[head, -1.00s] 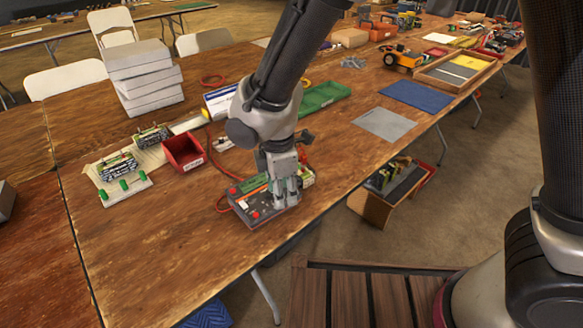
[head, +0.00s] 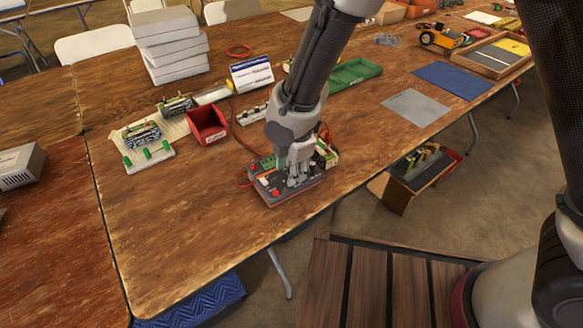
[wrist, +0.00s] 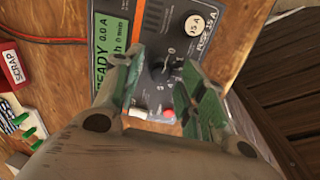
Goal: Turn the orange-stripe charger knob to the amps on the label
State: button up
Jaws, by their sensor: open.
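In the wrist view the charger (wrist: 150,95) shows an orange stripe (wrist: 134,20) and a green display reading READY 0.0 A. Its black knob (wrist: 164,68) sits on a dial with small marks.
A red bin (head: 207,125) and green-knobbed terminal boards (head: 142,135) stand left of the charger.

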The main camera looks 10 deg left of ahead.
jog(key=shift+f, duration=0.1)
grip_shut()
jog(key=shift+m, duration=0.3)
jog(key=m, duration=1.1)
jog(key=shift+w, duration=0.1)
jog(key=shift+a, duration=0.1)
dwell(0.5)
grip_release()
